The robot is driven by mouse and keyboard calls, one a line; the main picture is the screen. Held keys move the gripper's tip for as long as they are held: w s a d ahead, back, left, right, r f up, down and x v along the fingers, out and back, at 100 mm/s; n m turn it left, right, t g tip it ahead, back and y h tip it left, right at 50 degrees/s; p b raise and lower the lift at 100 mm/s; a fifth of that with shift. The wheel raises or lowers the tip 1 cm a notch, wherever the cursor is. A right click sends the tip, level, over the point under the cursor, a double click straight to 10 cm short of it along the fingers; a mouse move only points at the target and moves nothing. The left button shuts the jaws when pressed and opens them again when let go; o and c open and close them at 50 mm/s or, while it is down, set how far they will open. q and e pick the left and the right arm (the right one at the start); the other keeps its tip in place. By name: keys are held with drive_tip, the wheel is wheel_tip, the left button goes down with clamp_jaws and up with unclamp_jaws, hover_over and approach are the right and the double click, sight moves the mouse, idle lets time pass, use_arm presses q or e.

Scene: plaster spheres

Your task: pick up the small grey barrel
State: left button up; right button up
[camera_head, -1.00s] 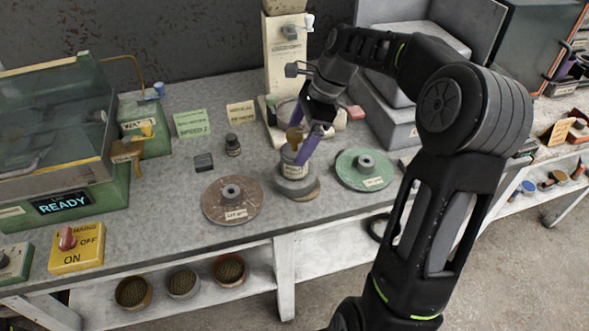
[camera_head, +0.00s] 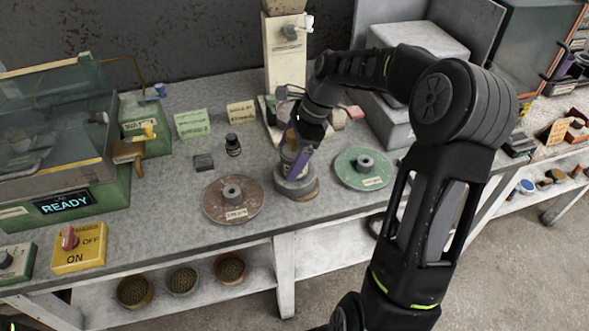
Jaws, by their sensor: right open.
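The small grey barrel (camera_head: 286,158), a pale grey upright cylinder with a brownish top, appears to stand on a round grey base (camera_head: 295,187) near the middle of the bench's front edge. My right gripper (camera_head: 295,160) has come down over it from above. Its purple fingers are open. One finger shows on the near right side of the barrel and hides part of it; the other is mostly hidden. I cannot tell whether the fingers touch the barrel. My left gripper is not in view.
A brown disc (camera_head: 214,207) lies left of the base and a green disc (camera_head: 348,178) right of it, both close. A dark bottle (camera_head: 233,148) and small dark block (camera_head: 203,162) stand behind to the left. A cream column (camera_head: 285,65) rises behind.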

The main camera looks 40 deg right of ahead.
drive_tip(key=shift+c, duration=0.3)
clamp_jaws()
idle(0.6)
